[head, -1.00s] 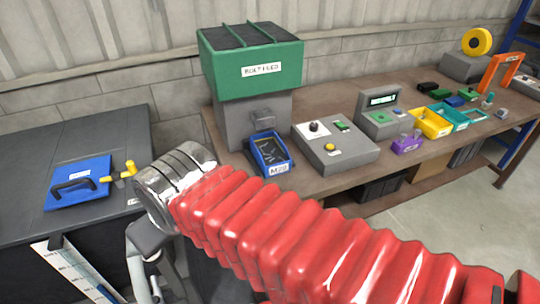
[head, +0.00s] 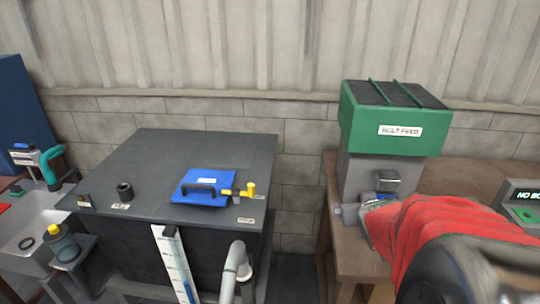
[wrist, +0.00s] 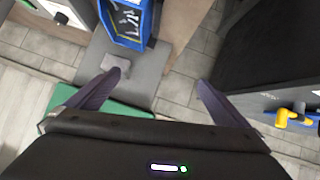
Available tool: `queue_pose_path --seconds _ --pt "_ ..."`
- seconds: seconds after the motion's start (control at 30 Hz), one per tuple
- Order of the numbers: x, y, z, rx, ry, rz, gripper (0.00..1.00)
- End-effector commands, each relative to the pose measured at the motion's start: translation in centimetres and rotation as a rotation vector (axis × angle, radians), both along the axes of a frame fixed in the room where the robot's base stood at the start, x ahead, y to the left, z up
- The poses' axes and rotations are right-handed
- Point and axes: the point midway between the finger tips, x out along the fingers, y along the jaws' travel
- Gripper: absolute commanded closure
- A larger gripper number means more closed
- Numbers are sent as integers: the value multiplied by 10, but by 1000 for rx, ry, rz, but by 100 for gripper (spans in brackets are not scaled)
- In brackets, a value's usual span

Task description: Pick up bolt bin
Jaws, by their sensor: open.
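The blue bolt bin (wrist: 107,22) shows at the top of the wrist view, cut off by the frame edge, with several grey bolts inside. In the head view my red-sleeved arm hides most of the bin. My gripper (wrist: 160,77) is open and empty, its two dark fingers apart. In the wrist view the bin lies beyond the left fingertip, with a gap between them. The bolt feed machine, with its green hopper (head: 393,117) and grey body (head: 360,178), stands behind the bin on the bench.
A dark tank (head: 150,160) stands left of the bench, with a blue lid plate (head: 205,188) and a yellow valve (head: 250,190) on top. A gap separates tank and bench. A sink (head: 30,215) and a teal-handled tool (head: 50,165) are at far left.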

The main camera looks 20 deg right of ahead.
Motion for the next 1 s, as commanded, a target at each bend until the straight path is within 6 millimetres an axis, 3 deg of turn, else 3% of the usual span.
queue_pose_path --seconds 0.03,0.2,0.43,0.7,1.0 --pt "-5 -15 -8 0 -11 -10 0" --pt "-20 -54 -26 0 -77 -16 0" --pt "-48 -92 -53 32 -182 -13 0" --pt "-71 -108 -68 71 -280 0 0" --pt "-72 -108 -69 73 -287 3 0"
